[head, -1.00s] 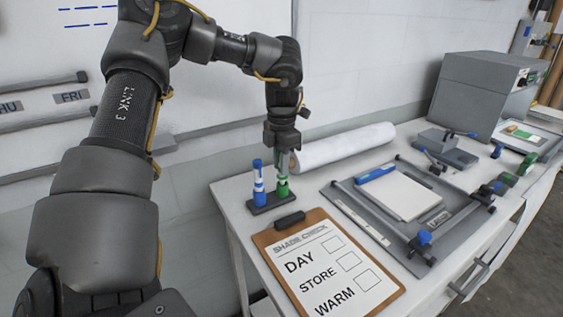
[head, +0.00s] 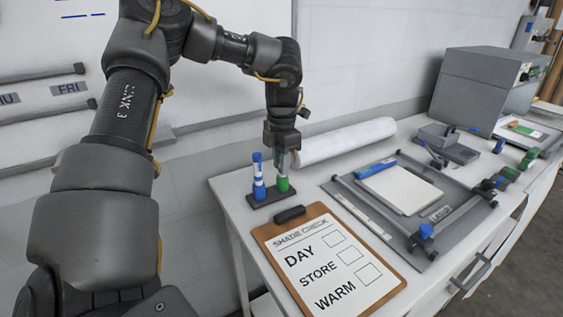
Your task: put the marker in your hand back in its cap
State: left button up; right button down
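A small dark stand (head: 270,197) sits at the table's near left corner, behind the clipboard. A blue and white marker (head: 258,177) stands upright in its left place. A green cap (head: 283,185) is in its right place. My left gripper (head: 283,168) points straight down over the green cap, its fingers close together around the upright green marker. The fingers hide most of that marker, and its lower end meets the cap. How deep it sits in the cap is hard to tell. My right gripper is not in view.
A clipboard (head: 278,235) with a shade check sheet lies in front of the stand. A white roll (head: 345,143) lies behind and right. A grey box machine (head: 475,90) stands at the back.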

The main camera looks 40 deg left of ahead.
pick_arm(q)
jog(key=o, duration=0.4)
jog(key=shift+c, duration=0.2)
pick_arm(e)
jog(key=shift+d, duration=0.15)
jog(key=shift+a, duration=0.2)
pick_arm(q)
notch_tip(320, 180, up, 5)
jog(key=shift+r, duration=0.1)
notch_tip(320, 180, up, 5)
jog(key=shift+d+f+p, duration=0.1)
jog(key=shift+f+p, duration=0.05)
jog(key=shift+p, duration=0.25)
jog(key=shift+r, duration=0.45)
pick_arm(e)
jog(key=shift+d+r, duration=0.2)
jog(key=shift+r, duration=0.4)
